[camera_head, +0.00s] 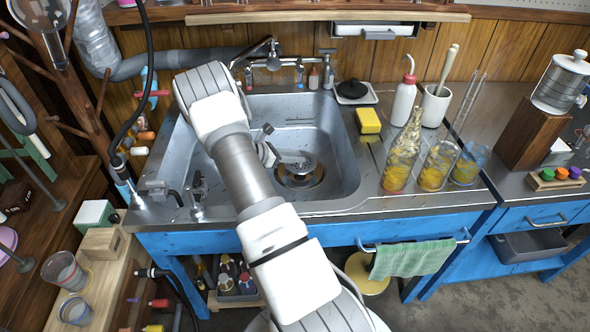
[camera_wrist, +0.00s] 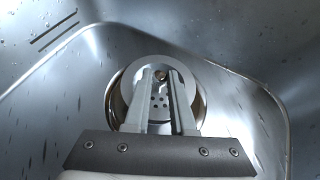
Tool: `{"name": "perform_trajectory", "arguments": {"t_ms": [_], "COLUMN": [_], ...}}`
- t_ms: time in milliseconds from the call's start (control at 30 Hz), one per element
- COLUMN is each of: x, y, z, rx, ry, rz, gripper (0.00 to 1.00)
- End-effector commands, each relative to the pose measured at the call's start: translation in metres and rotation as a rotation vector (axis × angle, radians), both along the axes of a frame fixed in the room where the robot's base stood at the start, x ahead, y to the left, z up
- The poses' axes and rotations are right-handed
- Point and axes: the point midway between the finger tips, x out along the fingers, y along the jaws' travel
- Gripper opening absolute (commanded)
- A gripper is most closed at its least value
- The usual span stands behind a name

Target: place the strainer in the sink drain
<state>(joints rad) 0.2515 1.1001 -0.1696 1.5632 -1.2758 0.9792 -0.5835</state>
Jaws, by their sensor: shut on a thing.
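The strainer (camera_head: 298,162) is a round grey metal disc with small holes and a knob; it also shows in the wrist view (camera_wrist: 160,103). My gripper (camera_head: 281,157) is shut on the strainer's knob, between the fingertips in the wrist view (camera_wrist: 161,74). The sink drain (camera_head: 301,182) is a round metal-rimmed opening in the basin floor. The strainer overlaps it in both views, covering much of it. The drain's rim (camera_wrist: 201,106) shows around the disc in the wrist view. The strainer looks slightly above the drain, but the exact gap is unclear.
The steel sink basin (camera_head: 343,150) has walls close around my gripper. A faucet (camera_head: 272,58) stands at the back. A yellow sponge (camera_head: 368,121), a white bottle (camera_head: 403,101) and glass flasks (camera_head: 402,158) stand on the right counter. The basin holds no other loose objects that I see.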

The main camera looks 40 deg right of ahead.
Motion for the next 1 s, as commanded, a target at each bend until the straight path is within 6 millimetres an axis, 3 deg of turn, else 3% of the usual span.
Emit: {"name": "perform_trajectory", "arguments": {"t_ms": [300,700,733,800,867,1000], "x": [0.000,0.000,0.000,0.000,0.001,0.001], "y": [0.000,0.000,0.000,0.000,0.000,0.000], "z": [-0.039,-0.044,-0.042,-0.042,-0.042,-0.042], "rx": [0.000,-0.001,0.000,0.000,0.000,0.000], "ry": [0.000,-0.001,0.000,0.000,0.000,0.000], "rz": [0.000,0.002,0.001,0.001,0.001,0.001], "gripper": [0.00,0.00,0.28,0.41,0.52,0.53]}}
